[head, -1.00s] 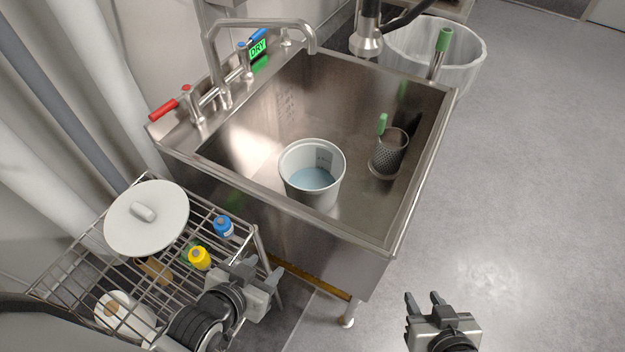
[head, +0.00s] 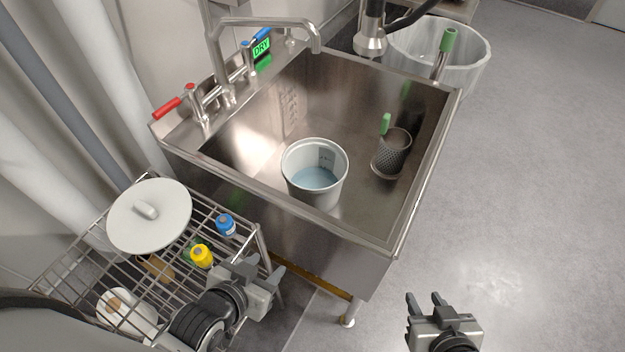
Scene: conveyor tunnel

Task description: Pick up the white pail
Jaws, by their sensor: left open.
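The white pail (head: 314,172) stands upright on the floor of the steel sink (head: 425,180), near its front left wall. Its top is open, its inside looks pale blue at the bottom, and marks show on its inner wall. My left gripper (head: 262,268) is open and empty, in front of the sink and beside the wire rack, apart from the pail. My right gripper (head: 426,299) has its two fingers spread with nothing between them. It is right of the sink, over the floor.
A mesh cup (head: 392,155) with a green-handled tool stands in the sink's right side. The faucet (head: 265,22) arches over the back. The wire rack (head: 75,268) holds a white lid (head: 148,215) and blue (head: 226,225) and yellow (head: 201,255) bottles. A lined bin (head: 470,50) stands behind.

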